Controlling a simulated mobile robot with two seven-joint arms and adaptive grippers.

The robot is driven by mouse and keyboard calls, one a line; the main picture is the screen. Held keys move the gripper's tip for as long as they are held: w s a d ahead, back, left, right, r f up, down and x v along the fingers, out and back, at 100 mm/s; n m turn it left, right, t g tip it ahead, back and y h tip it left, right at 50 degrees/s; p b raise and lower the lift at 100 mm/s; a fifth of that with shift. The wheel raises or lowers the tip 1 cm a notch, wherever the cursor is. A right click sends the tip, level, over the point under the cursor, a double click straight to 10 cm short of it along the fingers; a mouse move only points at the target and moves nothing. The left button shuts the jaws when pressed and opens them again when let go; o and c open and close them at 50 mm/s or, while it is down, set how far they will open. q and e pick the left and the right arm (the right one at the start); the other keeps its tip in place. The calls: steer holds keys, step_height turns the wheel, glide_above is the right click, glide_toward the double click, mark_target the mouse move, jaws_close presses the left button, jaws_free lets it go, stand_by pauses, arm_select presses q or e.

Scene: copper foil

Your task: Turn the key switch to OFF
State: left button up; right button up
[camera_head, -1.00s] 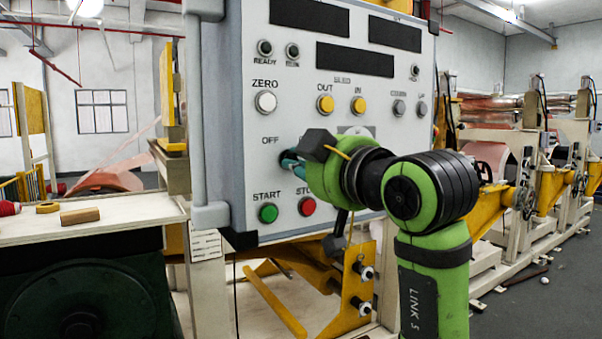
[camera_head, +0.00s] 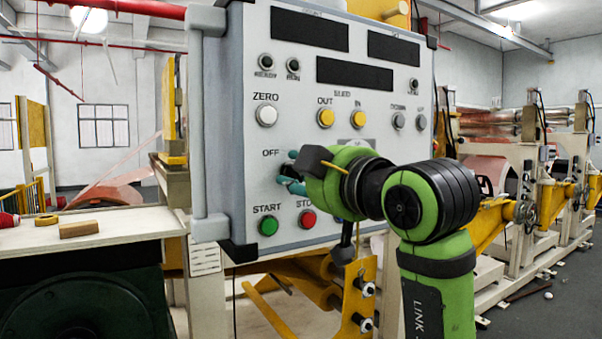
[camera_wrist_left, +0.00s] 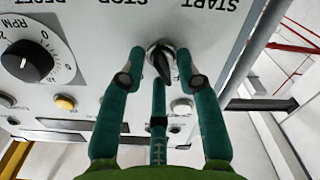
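The key switch (camera_wrist_left: 161,60) is a dark pointed key on a round silver base, set in the grey control panel (camera_head: 232,120). In the left wrist view the panel labels appear upside down. The OFF label (camera_head: 270,153) is printed up and left of the switch in the head view. In the head view the left gripper (camera_head: 291,171) is at the panel and mostly hides the switch. My right gripper is in neither view.
A green START button (camera_head: 268,226) and a red STOP button (camera_head: 307,219) sit just below the gripper. A white ZERO button (camera_head: 266,115) and yellow buttons (camera_head: 325,117) are above. A wooden table (camera_head: 120,224) stands at the left.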

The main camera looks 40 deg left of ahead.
arm_select(q)
steer(key=v, duration=1.2)
stand_by(0.4)
